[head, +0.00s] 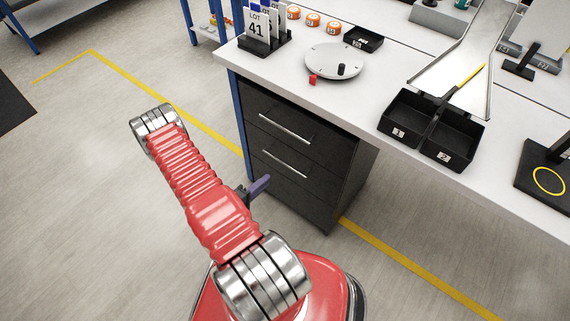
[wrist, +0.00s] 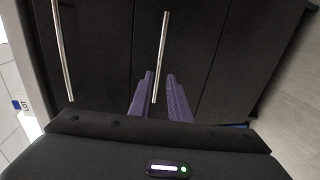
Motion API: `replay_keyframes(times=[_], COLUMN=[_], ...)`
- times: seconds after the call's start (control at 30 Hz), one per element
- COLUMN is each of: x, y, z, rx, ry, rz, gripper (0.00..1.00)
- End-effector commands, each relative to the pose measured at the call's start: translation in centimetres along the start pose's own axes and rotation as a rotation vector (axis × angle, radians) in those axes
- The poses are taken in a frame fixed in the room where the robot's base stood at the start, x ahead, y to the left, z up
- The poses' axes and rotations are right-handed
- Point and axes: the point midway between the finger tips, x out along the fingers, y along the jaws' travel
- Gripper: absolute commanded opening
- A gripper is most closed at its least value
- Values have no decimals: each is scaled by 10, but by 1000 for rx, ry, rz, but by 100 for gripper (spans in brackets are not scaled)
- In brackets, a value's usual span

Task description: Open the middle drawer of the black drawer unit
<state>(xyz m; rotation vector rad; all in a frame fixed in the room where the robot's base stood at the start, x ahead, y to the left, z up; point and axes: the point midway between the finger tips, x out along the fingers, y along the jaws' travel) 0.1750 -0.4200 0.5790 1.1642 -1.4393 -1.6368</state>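The black drawer unit (head: 310,150) stands under the white workbench with its drawers shut. The top drawer's silver handle (head: 285,128) and the middle drawer's silver handle (head: 285,163) show on its front. My gripper (head: 262,187) is low in front of the unit, with one purple finger visible and the rest hidden behind my arm. In the wrist view my gripper (wrist: 160,75) is open, its two purple fingers apart. The middle handle (wrist: 164,45) runs through the gap between them, nearer the left finger. I cannot tell whether it touches. The top handle (wrist: 63,50) is further left.
The workbench (head: 385,72) holds a round dial plate (head: 335,61), a LOT 41 card holder (head: 262,42) and two black bins (head: 405,118). A blue bench leg (head: 239,120) stands left of the unit. Floor to the left is clear.

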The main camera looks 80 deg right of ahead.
Motion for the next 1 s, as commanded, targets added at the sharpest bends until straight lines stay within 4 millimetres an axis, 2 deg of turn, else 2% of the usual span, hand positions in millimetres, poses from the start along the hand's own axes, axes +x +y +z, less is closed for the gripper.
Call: replay_keyframes(times=[0.37, 1.0], x=[9, 77], y=[0, 0], z=[0, 1], rx=[0, 0], ry=[-2, -5], rz=[-1, 0], gripper=[17, 17])
